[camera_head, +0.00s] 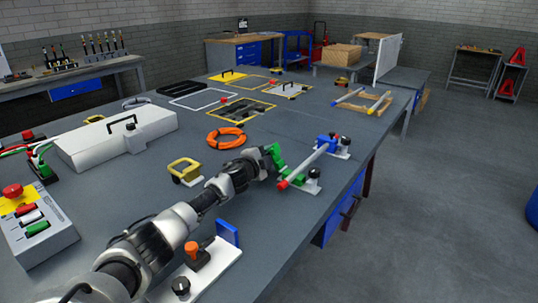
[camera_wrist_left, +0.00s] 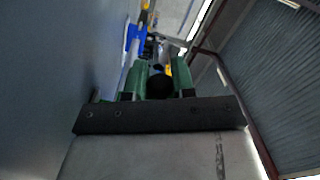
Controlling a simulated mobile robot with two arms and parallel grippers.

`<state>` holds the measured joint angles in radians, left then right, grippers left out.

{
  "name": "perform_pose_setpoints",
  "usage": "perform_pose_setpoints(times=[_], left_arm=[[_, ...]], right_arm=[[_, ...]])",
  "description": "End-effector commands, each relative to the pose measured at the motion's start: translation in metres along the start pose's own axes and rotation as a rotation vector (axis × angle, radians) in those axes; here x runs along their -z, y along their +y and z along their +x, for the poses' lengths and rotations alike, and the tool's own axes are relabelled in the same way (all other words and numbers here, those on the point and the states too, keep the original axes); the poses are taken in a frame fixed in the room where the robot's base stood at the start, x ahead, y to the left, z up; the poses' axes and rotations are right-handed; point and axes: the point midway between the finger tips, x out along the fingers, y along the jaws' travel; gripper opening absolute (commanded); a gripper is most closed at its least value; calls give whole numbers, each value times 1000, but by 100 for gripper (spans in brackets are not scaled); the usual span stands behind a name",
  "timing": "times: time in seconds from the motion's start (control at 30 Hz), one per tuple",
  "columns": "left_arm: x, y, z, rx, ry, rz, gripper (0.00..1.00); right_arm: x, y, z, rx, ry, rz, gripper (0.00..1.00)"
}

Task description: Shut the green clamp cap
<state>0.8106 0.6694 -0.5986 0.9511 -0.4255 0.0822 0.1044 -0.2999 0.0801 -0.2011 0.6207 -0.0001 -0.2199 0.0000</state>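A green clamp (camera_head: 291,171) sits at the near end of a white tube with a red tip (camera_head: 283,185), on a white base with a black knob (camera_head: 314,173). My left gripper (camera_head: 273,156) reaches in from the left right up to the green clamp. Green parts meet there, so I cannot tell where the cap starts, how far it is closed, or whether it is touched. In the left wrist view, two green fingers (camera_wrist_left: 158,80) stand apart with a dark round thing (camera_wrist_left: 160,88) between them. My right gripper is out of view.
A matching blue clamp (camera_head: 325,142) with its own black knob (camera_head: 345,142) holds the tube's far end. A yellow-handled part (camera_head: 184,170) and an orange ring (camera_head: 226,137) lie left of the clamps. The table's right edge is close to the clamps.

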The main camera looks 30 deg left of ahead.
Motion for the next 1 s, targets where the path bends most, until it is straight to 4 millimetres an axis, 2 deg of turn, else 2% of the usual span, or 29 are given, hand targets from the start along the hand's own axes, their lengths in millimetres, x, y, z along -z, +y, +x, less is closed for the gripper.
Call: perform_pose_setpoints(times=[0.03,0.13,0.17,0.57,1.0], left_arm=[[0,0,0,0,0,0,16],[0,0,0,0,0,0,1],[0,0,0,0,0,0,0],[3,-2,0,-1,1,47,0],[21,-11,0,-1,1,345,0]], right_arm=[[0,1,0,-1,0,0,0],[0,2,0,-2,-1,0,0],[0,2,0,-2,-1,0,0],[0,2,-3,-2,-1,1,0],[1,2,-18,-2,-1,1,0]])
